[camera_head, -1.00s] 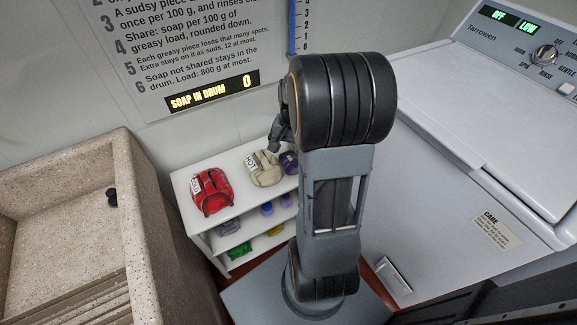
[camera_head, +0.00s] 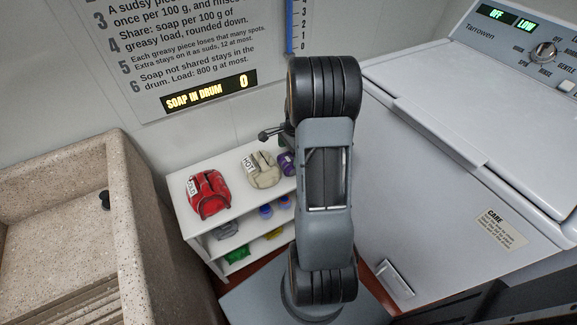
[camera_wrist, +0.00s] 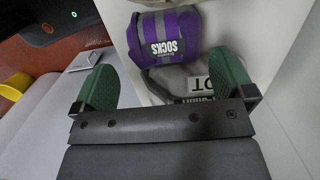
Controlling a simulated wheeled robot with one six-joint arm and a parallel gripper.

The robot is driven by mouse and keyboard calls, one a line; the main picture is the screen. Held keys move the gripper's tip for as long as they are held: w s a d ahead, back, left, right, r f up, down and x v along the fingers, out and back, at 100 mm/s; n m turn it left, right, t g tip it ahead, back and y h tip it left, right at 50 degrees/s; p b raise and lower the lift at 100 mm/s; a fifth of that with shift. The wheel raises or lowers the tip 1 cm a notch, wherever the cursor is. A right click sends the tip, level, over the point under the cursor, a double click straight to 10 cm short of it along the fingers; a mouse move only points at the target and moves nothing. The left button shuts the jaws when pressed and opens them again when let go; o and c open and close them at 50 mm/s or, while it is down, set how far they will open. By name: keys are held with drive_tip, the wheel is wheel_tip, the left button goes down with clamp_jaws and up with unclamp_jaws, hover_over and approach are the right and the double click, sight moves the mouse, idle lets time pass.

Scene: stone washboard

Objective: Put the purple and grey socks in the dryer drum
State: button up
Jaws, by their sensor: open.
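A rolled purple bundle with grey bands and a SOCKS label (camera_wrist: 170,38) shows in the wrist view. In the head view it sits on the top of the white shelf (camera_head: 238,160), as a purple roll (camera_head: 286,163) partly hidden by my arm. My gripper (camera_wrist: 160,64) is open and empty, its green fingers on either side of the bundle in the picture; the gap in depth is unclear. In the head view my gripper (camera_head: 272,133) is small and partly hidden behind my arm, above the shelf. I cannot make out a dryer drum.
A beige bag marked HOT (camera_head: 262,172) and a red bag (camera_head: 209,196) stand left of the purple roll. Lower shelves hold small items, including a grey one (camera_head: 228,230). A stone sink (camera_head: 125,220) is at left, a white machine (camera_head: 450,180) at right.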

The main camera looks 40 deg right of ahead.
sight(289, 159)
drive_tip(key=shift+w+a+f+b, duration=0.15)
drive_tip(key=shift+f+b, duration=0.1)
drive_tip(key=shift+f, duration=0.7)
drive_tip(key=shift+a+f+b, duration=0.1)
drive_tip(key=shift+f+b, duration=0.1)
drive_tip(key=shift+f, duration=0.75)
drive_tip(key=shift+w+a+f+b, duration=0.15)
drive_tip(key=shift+f+b, duration=0.1)
drive_tip(key=shift+f, duration=0.7)
drive_tip(key=shift+s, duration=0.1)
drive_tip(key=shift+c, duration=0.4)
drive_tip(key=c, duration=0.8)
drive_tip(key=shift+o, duration=0.2)
drive_tip(key=shift+r, duration=0.15)
wheel_tip(289, 159, up, 4)
drive_tip(key=shift+s+f+p, duration=0.1)
drive_tip(key=shift+f+p, duration=0.15)
drive_tip(key=shift+p, duration=0.25)
drive_tip(key=s+a+r+p, duration=0.2)
drive_tip(key=s+a+r, duration=0.4)
drive_tip(key=s+r, duration=0.3)
drive_tip(key=s, duration=0.3)
drive_tip(key=shift+s+r+p, duration=0.15)
drive_tip(key=shift+s+p, duration=0.05)
drive_tip(key=shift+p, duration=0.1)
